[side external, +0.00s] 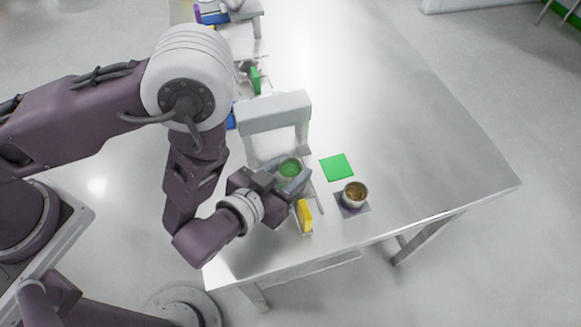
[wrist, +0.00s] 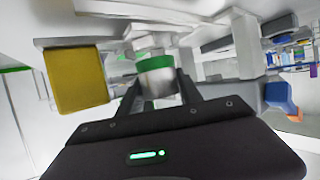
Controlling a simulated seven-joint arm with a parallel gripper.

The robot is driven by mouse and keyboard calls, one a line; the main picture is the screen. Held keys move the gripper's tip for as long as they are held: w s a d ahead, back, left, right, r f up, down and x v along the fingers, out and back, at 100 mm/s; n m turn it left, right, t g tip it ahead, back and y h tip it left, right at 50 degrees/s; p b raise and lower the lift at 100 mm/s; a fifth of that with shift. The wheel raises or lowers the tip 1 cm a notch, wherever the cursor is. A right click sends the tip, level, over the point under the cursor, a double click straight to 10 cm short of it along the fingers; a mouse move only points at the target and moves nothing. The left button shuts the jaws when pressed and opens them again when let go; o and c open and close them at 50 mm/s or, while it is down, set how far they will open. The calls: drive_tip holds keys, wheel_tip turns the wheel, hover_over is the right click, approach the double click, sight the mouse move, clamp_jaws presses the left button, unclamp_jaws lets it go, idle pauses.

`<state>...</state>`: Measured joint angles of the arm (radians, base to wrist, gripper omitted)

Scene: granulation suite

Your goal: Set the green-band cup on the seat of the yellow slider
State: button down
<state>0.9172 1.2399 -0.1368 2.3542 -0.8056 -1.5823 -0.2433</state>
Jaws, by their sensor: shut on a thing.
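My gripper (side external: 291,178) is shut on the green-band cup (side external: 289,167), which is partly hidden by the fingers in the side view. In the wrist view the cup (wrist: 156,84) is white with a green band near its top and sits upright between the two fingers (wrist: 158,92). The yellow part of the slider (side external: 304,215) stands just in front of the gripper, near the table's front edge. It shows as a yellow panel (wrist: 77,80) left of the cup in the wrist view. The slider's seat is mostly hidden under the gripper, and I cannot tell whether the cup touches it.
A grey bridge-like frame (side external: 272,112) stands just behind the cup. A green square (side external: 336,167) lies to the right, and another cup (side external: 354,194) with brown contents stands on a dark square (side external: 345,211). Green and blue parts stand farther back. The table's right side is clear.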

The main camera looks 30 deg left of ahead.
sight(284, 181)
drive_tip(key=shift+f, duration=0.1)
idle(0.4)
drive_tip(key=shift+f, duration=0.4)
drive_tip(key=shift+f, duration=0.4)
idle(0.8)
drive_tip(key=c, duration=0.7)
unclamp_jaws()
drive_tip(key=v, duration=0.7)
